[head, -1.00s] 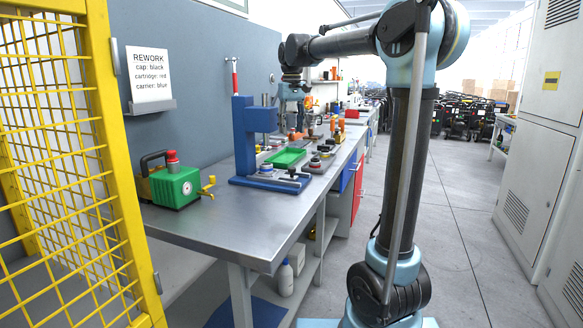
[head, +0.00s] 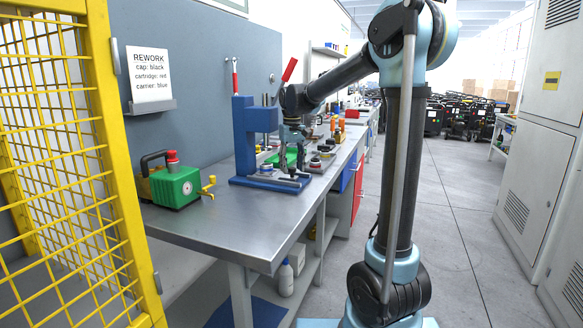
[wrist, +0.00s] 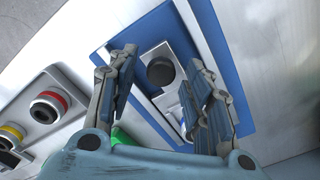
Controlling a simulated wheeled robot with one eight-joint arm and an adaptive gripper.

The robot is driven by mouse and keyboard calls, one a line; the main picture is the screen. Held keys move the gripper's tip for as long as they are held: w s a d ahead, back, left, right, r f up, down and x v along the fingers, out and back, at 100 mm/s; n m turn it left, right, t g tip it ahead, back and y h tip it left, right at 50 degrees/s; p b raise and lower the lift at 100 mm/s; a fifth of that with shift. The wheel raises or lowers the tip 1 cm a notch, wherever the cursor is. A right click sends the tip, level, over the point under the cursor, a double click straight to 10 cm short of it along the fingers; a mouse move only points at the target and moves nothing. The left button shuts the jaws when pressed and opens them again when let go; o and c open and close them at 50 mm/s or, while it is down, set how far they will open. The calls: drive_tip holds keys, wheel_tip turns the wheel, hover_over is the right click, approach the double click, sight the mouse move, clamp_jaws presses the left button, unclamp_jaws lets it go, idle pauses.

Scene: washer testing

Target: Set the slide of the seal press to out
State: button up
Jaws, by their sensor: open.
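The seal press (head: 243,140) is a blue frame on a blue base, standing on the steel bench. Its slide, a pale plate with a round black knob (wrist: 161,72), lies along the base. The slide also shows small at the base's right end in the head view (head: 291,175). My gripper (head: 291,158) is open and empty above that end. In the wrist view, my gripper's fingers (wrist: 163,62) are spread on either side of the knob, apparently above it. I cannot tell how far the slide is drawn out.
Round parts with red and yellow rings sit in a pale holder (wrist: 45,104) beside the press. A green tray (head: 288,158) lies behind my gripper. A green device (head: 175,187) stands at the bench's left. The front of the bench (head: 250,225) is clear.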

drive_tip(key=shift+f, duration=0.1)
clamp_jaws()
drive_tip(key=s+d, duration=0.1)
drive_tip(key=d, duration=0.2)
drive_tip(key=s+d, duration=0.1)
drive_tip(key=d, duration=0.2)
drive_tip(key=s+d, duration=0.1)
drive_tip(key=d, duration=0.3)
drive_tip(key=shift+s, duration=0.2)
unclamp_jaws()
drive_tip(key=shift+a, duration=0.1)
drive_tip(key=shift+r, duration=0.25)
wheel_tip(320, 180, up, 11)
drive_tip(key=shift+r, duration=0.2)
